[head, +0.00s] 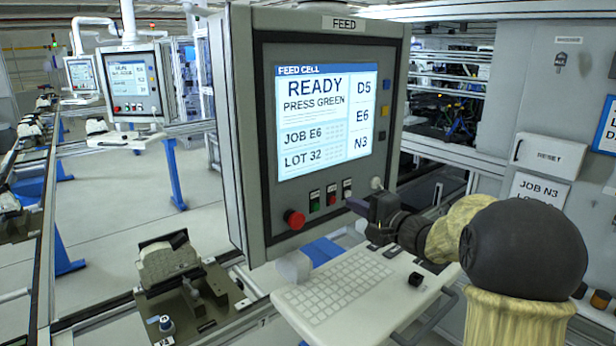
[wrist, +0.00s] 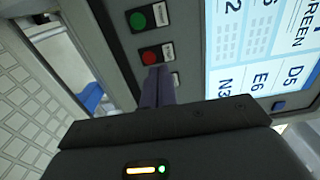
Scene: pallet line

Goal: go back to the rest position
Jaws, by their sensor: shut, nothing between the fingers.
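My gripper (head: 356,206) is shut and empty, its fingertips close in front of the lower button row of the FEED panel (head: 240,130). In the wrist view the closed fingers (wrist: 157,75) lie just below the red button (wrist: 150,57) and partly hide the third button's label. Whether they touch the panel I cannot tell. The green button (wrist: 138,19) shows clear of the fingers. The screen (head: 325,120) reads READY, PRESS GREEN, JOB E6, LOT 32, with D5, E6 and N3 at its right. My arm reaches in from the lower right.
A keyboard shelf (head: 290,312) juts out under the panel, below my gripper. A red mushroom button (head: 294,220) sticks out at the panel's lower left. A fixture holding a grey part (head: 168,262) stands at left. A RESET box (head: 548,155) is on the right wall.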

